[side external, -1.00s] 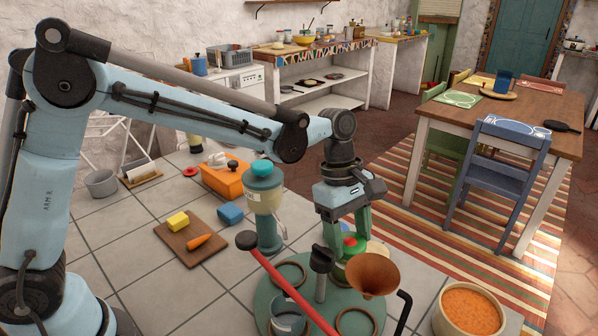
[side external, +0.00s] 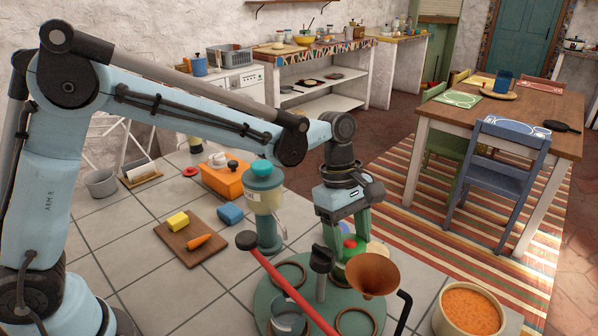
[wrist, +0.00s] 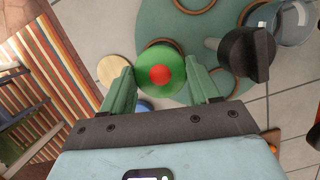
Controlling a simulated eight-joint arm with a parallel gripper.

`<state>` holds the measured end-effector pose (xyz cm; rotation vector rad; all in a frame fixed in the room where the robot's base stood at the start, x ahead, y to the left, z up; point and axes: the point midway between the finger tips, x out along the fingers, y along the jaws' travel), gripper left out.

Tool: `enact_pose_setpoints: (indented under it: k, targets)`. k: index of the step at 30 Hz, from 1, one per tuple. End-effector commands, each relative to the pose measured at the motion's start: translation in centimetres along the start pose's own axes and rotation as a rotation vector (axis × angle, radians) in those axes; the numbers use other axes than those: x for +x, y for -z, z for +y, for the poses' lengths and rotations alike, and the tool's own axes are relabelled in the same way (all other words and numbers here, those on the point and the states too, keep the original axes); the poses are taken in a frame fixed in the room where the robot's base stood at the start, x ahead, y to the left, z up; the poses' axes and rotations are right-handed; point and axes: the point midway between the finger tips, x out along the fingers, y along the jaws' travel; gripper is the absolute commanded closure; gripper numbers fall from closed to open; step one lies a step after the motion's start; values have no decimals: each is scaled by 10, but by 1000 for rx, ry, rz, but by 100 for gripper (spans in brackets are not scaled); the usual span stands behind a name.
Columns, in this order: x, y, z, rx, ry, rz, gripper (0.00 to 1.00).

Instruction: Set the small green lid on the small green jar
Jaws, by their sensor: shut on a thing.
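The small green lid with a red knob (wrist: 160,73) sits between the two green fingers of my gripper (wrist: 162,86) in the wrist view. My gripper is shut on it. In the side view my gripper (side external: 347,246) points down over the far edge of the round green stand, and the lid's red knob (side external: 349,243) shows between the fingers. A green jar-like body (side external: 339,272) shows just below the lid, mostly hidden by the fingers and a copper funnel. I cannot tell whether lid and jar touch.
The round green stand (side external: 262,303) carries rings, a black-knobbed post (side external: 321,262) and a glass cup (side external: 288,319). The copper funnel (side external: 373,273) and a red bar (side external: 285,283) are close to my gripper. A pale disc (wrist: 114,69) lies beside the lid.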

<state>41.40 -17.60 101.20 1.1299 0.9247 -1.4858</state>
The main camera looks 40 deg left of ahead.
Motion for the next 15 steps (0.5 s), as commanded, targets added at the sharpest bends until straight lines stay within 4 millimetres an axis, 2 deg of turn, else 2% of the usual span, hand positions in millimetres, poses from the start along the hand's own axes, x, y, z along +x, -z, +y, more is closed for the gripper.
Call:
enact_pose_setpoints:
  k: [11, 12, 15]
  targets:
    - [1, 0, 0, 0, 0, 0, 68]
    - [1, 0, 0, 0, 0, 0, 37]
    - [1, 0, 0, 0, 0, 0, 21]
